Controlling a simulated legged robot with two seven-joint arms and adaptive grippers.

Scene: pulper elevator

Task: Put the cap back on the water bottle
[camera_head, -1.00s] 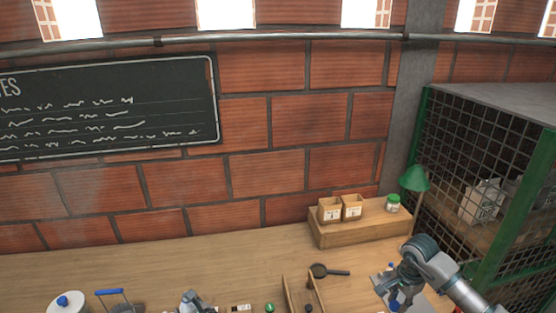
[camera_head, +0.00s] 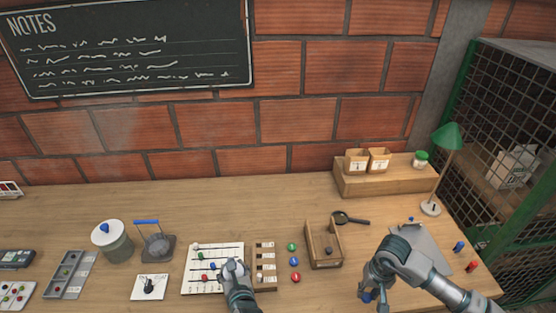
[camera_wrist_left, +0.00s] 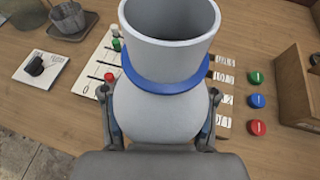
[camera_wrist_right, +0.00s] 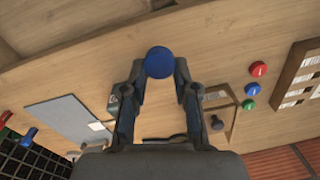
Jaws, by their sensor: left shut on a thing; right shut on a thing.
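The water bottle (camera_wrist_left: 157,112) is pale grey with a blue ring around its neck and an open, uncapped mouth, as the left wrist view shows. My left gripper (camera_wrist_left: 160,98) is shut around its body. In the head view my left gripper (camera_head: 235,268) is over the right part of the slider board, and I cannot make out the bottle there. The round blue cap (camera_wrist_right: 159,62) is between the fingertips of my right gripper (camera_wrist_right: 160,72). In the head view the cap (camera_head: 367,297) hangs below my right gripper (camera_head: 368,290), well right of my left gripper and apart from the bottle.
A wooden tray (camera_head: 309,245) and green, blue and red buttons (camera_head: 294,262) lie between my grippers. A lidded jar (camera_head: 115,245) and basket (camera_head: 157,247) are left.

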